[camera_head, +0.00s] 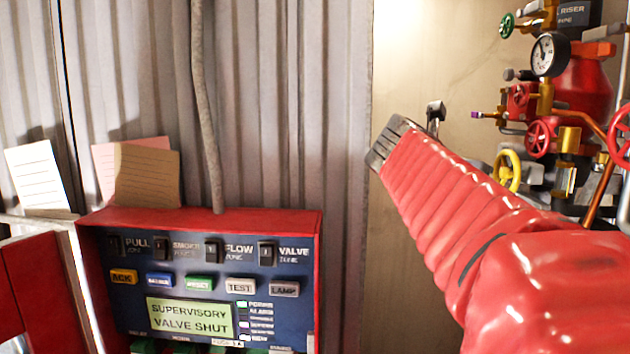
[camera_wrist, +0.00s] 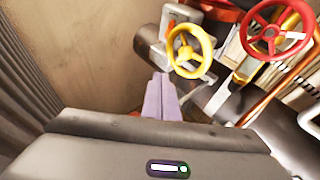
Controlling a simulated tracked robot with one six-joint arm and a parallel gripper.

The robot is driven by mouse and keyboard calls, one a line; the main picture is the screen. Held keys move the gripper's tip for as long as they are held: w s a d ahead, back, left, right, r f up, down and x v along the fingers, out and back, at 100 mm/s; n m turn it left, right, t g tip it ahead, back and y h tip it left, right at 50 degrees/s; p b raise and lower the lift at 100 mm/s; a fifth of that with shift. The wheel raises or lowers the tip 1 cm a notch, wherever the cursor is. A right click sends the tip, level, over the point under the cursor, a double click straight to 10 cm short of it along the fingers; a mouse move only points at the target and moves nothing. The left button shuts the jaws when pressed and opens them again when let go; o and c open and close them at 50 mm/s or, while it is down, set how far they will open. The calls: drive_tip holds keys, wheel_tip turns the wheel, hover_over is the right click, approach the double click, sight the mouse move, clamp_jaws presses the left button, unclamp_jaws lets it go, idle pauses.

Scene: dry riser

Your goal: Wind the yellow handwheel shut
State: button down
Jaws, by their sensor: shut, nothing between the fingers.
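The yellow handwheel (camera_head: 508,171) is on the pipework at the right of the head view, just beyond my red-sleeved arm. In the wrist view the yellow handwheel (camera_wrist: 188,52) is at upper centre, its rim and spokes facing me. My gripper (camera_wrist: 161,97) shows there as two pale lilac fingers pressed together, with nothing between them. The fingers point toward the wheel's lower left and appear apart from it; the depth of the gap is hard to tell. In the head view my fingers cannot be clearly made out.
A red handwheel (camera_wrist: 276,29) sits right of the yellow one; another red wheel (camera_head: 540,137), a gauge (camera_head: 550,54) and pipes crowd close by. A red-framed panel (camera_head: 200,217) reads "SUPERVISORY VALVE SHUT". Bare wall (camera_wrist: 95,50) lies left of the yellow wheel.

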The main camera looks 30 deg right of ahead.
drive_tip(key=s+r, duration=0.2)
drive_tip(key=s+d+r, duration=0.1)
drive_tip(key=s+r, duration=0.1)
drive_tip(key=shift+s+d+r, duration=0.1)
drive_tip(key=shift+d+r, duration=0.1)
drive_tip(key=shift+r, duration=0.05)
drive_tip(key=shift+w+d+r, duration=0.3)
drive_tip(key=shift+w+r, duration=0.15)
drive_tip(key=shift+w, duration=0.1)
drive_tip(key=shift+w+d+r, duration=0.3)
drive_tip(key=shift+w+r, duration=0.1)
drive_tip(key=shift+w, duration=0.1)
drive_tip(key=shift+w+d+f, duration=0.25)
drive_tip(key=shift+w+d, duration=0.1)
drive_tip(key=shift+w, duration=0.25)
drive_tip(key=shift+w+d+f, duration=0.25)
drive_tip(key=shift+w+d, duration=0.1)
drive_tip(key=shift+w, duration=0.2)
drive_tip(key=s+f, duration=0.1)
drive_tip(key=f, duration=0.2)
drive_tip(key=s+a+f, duration=0.1)
drive_tip(key=f, duration=0.1)
drive_tip(key=shift+s, duration=0.3)
